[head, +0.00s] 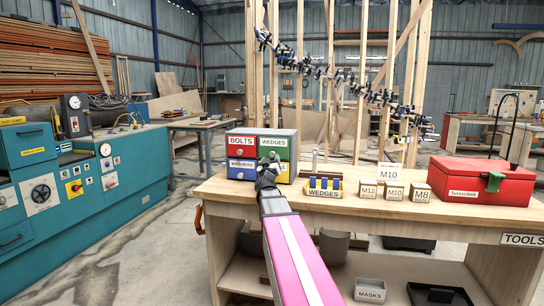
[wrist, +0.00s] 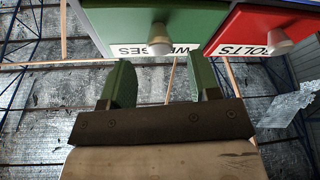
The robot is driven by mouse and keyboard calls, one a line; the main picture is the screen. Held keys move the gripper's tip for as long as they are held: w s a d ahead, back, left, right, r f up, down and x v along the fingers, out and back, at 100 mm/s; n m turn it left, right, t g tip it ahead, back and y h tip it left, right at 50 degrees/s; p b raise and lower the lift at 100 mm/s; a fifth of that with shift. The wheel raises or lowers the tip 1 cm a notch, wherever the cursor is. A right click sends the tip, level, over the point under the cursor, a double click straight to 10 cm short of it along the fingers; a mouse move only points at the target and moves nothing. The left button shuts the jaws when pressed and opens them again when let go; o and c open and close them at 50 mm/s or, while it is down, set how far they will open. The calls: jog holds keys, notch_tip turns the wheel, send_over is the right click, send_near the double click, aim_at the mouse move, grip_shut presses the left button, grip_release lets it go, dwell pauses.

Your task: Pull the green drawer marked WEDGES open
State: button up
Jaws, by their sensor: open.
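The green WEDGES drawer (head: 280,145) is the upper right one in a small drawer cabinet on the wooden bench. It looks shut. In the wrist view the green drawer front (wrist: 110,22) fills the top, with its pale knob (wrist: 160,40) covering part of the label. My gripper (head: 268,162) is in front of the cabinet and hides part of the green and lower right fronts in the head view. In the wrist view my gripper (wrist: 162,72) is open, fingers either side of the knob's line. The knob appears just beyond the fingertips, not gripped.
The red BOLTS drawer (head: 241,147) is beside the green one, with the blue WASHERS drawer (head: 242,169) below it. A WEDGES rack (head: 323,188), small marked blocks (head: 394,192) and a red toolbox (head: 480,182) stand right of the cabinet.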

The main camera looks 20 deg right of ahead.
aim_at(272, 154)
jog(key=shift+x, duration=2.35)
